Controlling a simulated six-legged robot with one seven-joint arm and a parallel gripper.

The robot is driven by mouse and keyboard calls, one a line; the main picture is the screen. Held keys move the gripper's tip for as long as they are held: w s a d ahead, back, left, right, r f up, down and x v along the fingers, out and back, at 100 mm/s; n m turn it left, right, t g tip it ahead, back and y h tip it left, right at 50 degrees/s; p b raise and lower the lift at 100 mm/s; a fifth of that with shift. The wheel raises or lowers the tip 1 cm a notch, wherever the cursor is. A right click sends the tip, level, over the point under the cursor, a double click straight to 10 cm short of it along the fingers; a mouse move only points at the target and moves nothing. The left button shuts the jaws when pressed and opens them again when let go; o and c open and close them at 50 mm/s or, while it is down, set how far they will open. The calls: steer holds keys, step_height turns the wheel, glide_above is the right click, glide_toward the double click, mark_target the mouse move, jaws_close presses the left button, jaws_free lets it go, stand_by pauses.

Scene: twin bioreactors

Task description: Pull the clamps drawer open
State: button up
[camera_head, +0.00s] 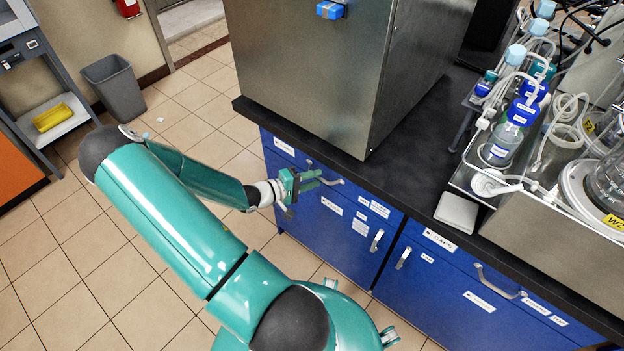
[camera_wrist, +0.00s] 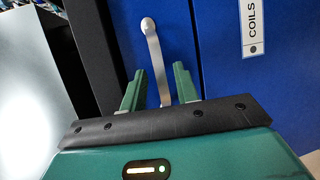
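My gripper (camera_head: 316,181) is at the front of the left blue cabinet, just under the counter edge, by the handle (camera_head: 335,182) of the top drawer (camera_head: 283,147). In the wrist view my gripper (camera_wrist: 160,84) is open, with a green finger on either side of a pale bar handle (camera_wrist: 152,50). The handle lies between the fingers; I cannot tell whether they touch it. A white label reading COILS (camera_wrist: 253,30) is on the blue front to its right. The drawer front looks flush with the cabinet. Its label is too small to read, so I cannot confirm the clamps drawer.
A large steel box (camera_head: 310,75) stands on the black counter (camera_head: 415,150) above the drawers. Tubing and bottles (camera_head: 503,145) stand at the right. More blue fronts with handles (camera_head: 500,285) are to the right. The tiled floor at left is open; a grey bin (camera_head: 115,87) stands farther back.

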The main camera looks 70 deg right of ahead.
jaws_close()
